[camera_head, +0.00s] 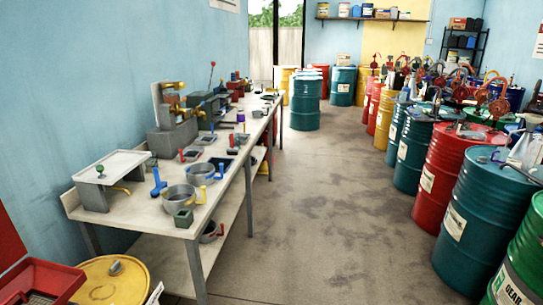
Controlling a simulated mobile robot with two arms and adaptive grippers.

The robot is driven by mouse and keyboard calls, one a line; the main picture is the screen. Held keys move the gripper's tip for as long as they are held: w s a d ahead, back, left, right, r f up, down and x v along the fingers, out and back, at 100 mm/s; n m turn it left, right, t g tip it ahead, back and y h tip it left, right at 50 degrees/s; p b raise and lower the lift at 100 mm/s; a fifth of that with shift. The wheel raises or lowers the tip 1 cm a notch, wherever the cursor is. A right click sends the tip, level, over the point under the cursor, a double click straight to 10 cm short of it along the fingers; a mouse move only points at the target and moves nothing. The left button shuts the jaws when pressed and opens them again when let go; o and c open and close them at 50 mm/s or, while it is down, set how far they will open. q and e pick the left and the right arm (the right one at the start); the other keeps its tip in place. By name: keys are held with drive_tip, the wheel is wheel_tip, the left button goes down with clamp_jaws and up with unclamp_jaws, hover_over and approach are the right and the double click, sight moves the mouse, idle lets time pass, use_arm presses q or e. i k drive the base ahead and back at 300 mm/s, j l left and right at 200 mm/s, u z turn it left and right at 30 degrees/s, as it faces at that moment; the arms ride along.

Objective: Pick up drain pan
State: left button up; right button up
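No object is clearly marked as the drain pan. A round grey pan (178,199) stands on the near part of the workbench at the left. A red open tray (42,283) shows at the lower left corner, partly cut off by the frame edge. Neither of my grippers shows in this view.
The long workbench (140,212) along the left wall carries tools, small trays and a white-topped stand (116,164). A yellow drum (112,282) stands at its near end. Several drums, including a red one (447,180), line the right side. The concrete floor (325,215) between is clear.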

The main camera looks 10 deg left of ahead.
sight(205, 172)
drive_tip(key=i+u, duration=0.1)
drive_tip(key=i, duration=1.4)
drive_tip(key=i+u, duration=0.4)
drive_tip(key=i+l+u, duration=0.15)
drive_tip(key=i+u, duration=0.3)
drive_tip(key=i+j+u, duration=0.2)
drive_tip(key=i, duration=0.2)
drive_tip(key=i+u, duration=0.2)
drive_tip(key=i, duration=0.2)
drive_tip(key=j, duration=0.05)
